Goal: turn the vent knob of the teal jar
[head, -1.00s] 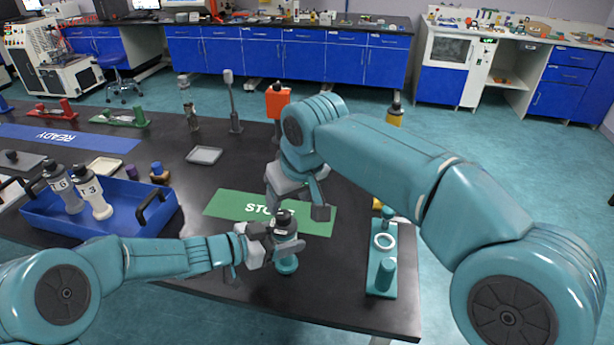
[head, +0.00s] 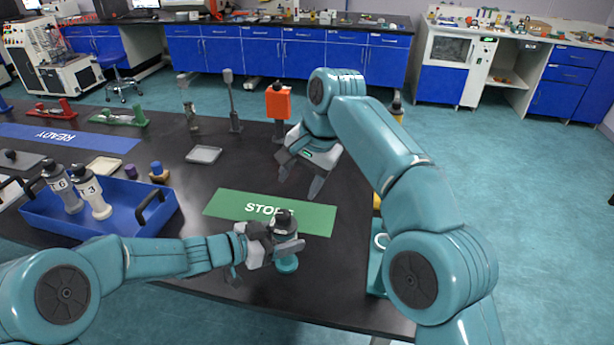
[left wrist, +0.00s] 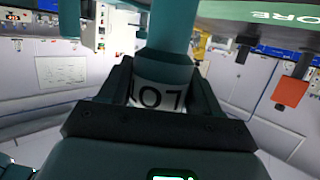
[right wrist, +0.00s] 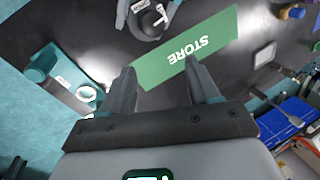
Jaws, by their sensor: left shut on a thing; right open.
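The teal jar (head: 287,264) stands near the table's front edge, apparently upright, with a dark cap and knob (head: 283,217) on top. My left gripper (head: 282,244) is shut around its upper body from the left. In the left wrist view the jar's white label (left wrist: 158,97) shows between the fingers. In the right wrist view the jar's top, with its dark vent knob (right wrist: 148,20) and a white pointer, shows at the upper edge, beyond the fingers. My right gripper (head: 300,182) is open and empty, above and behind the jar, apart from it.
The green STORE mat (head: 235,205) lies just behind the jar. A teal stand with a ring (right wrist: 90,95) is to the right, partly hidden by my right arm in the head view. A blue tray (head: 120,190) with two bottles is at left. A grey dish (head: 204,155) lies farther back.

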